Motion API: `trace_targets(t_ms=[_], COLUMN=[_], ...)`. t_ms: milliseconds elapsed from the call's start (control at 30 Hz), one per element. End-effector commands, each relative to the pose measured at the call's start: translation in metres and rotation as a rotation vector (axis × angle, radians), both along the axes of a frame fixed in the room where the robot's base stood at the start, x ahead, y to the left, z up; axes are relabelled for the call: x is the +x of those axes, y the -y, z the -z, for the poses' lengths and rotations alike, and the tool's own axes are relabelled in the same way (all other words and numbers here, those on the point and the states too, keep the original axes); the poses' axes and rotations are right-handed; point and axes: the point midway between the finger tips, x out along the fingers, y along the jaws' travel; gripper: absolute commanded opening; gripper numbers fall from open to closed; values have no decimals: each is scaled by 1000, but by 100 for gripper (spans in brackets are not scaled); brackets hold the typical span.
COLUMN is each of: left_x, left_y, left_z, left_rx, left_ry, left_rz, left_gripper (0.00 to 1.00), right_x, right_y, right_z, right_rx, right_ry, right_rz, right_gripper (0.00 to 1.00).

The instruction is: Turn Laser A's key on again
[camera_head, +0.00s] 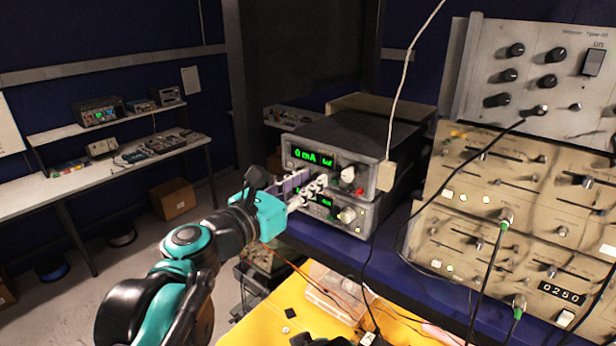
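Two stacked grey laser controllers stand on the blue bench. The lower controller (369,217) has a green readout partly covered by my gripper. No label tells me which one is Laser A. My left gripper (318,186) comes in from the left, its pale fingertips in front of the left part of the two front panels. Whether they touch a panel or hold a key is not clear. I cannot make out a key; that area is partly hidden.
A white cable hangs down to a beige block (386,176) beside the upper controller. Beige slider panels (520,190) and a grey knob unit (535,70) stand at right, with black cables. A yellow surface (268,318) with a clear box lies below my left gripper.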

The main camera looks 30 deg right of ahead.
Motion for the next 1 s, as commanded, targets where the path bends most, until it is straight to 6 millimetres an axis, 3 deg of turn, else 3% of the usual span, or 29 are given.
trace_targets(t_ms=[333, 433, 467, 1000], left_x=[2, 2, 2, 2], left_y=[6, 6, 6, 6], left_z=[0, 0, 0, 0], left_rx=[0, 0, 0, 30], left_ry=[1, 1, 1, 73], left_rz=[0, 0, 0, 0], left_gripper=[26, 2, 0, 0], right_x=[0, 0, 0, 0], right_y=[0, 0, 0, 0], right_z=[-1, -1, -1, -1], right_rx=[0, 0, 0, 0], right_ry=[0, 0, 0, 0], right_rz=[0, 0, 0, 0], right_gripper=[40, 40, 40, 40])
